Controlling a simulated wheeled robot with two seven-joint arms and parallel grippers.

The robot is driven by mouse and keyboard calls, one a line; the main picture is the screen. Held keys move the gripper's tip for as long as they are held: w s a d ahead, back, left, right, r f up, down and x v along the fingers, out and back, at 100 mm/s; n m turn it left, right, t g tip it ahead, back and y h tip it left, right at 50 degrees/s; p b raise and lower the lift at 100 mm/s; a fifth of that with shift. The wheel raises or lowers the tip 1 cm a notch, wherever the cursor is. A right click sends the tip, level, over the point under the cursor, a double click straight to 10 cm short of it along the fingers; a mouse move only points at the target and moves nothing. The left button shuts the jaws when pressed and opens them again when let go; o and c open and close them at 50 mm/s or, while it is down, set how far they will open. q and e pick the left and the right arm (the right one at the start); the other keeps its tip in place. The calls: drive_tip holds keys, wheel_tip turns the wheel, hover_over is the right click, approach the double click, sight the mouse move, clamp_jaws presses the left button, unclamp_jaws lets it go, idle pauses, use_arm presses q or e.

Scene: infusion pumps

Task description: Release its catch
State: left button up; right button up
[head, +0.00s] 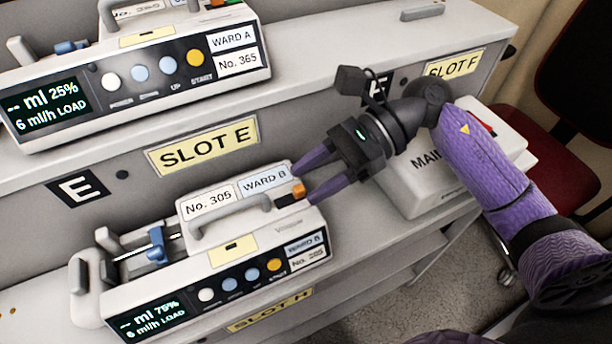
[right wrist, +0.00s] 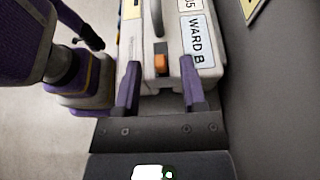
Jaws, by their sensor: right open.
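The pump (head: 215,260) marked No. 305 and WARD B sits on the shelf below the SLOT E label (head: 203,146). A small orange catch (head: 299,191) is at the right end of its top, beside a dark block. The catch also shows in the right wrist view (right wrist: 161,62). My right gripper (head: 305,181) is open at that end of the pump. In the right wrist view its fingers (right wrist: 160,75) are apart, one on each side of the catch. I cannot tell whether they touch the pump. My left gripper is not in view.
Another pump (head: 130,85), No. 365, WARD A, stands on the shelf above. A white box marked MAIN (head: 405,190) with a red switch is right of the pump, under my right arm. A red chair (head: 560,150) is at the far right.

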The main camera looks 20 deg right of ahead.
drive_tip(key=v, duration=0.8)
drive_tip(key=shift+d+p, duration=0.25)
drive_tip(key=shift+p, duration=0.05)
drive_tip(key=shift+r, duration=0.1)
